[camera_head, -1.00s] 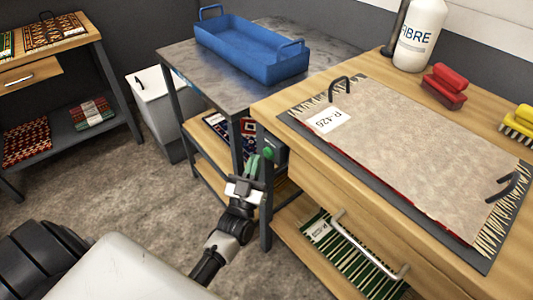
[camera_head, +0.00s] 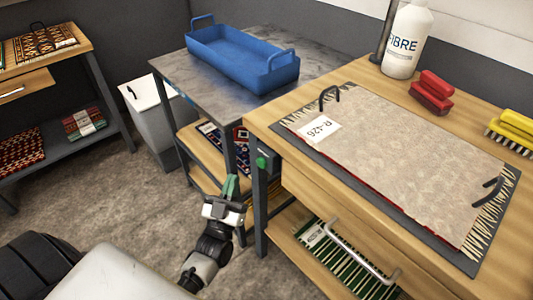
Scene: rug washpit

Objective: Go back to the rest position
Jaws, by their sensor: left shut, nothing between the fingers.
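My left gripper (camera_head: 230,187) is shut and empty. It hangs low in front of the gap between the grey metal table (camera_head: 225,98) and the wooden bench (camera_head: 262,128). In the picture its tip lies below and left of a green button (camera_head: 261,162) on a dark box at the bench's side. The fingers look apart from the button. My right gripper is not in view.
A blue tray (camera_head: 240,75) stands on the metal table. A rug (camera_head: 400,165) tagged R-426 lies face down on a grey board on the bench, near a white bottle (camera_head: 405,45), a red brush (camera_head: 431,92) and a yellow brush (camera_head: 514,128). Open floor (camera_head: 110,205) lies left.

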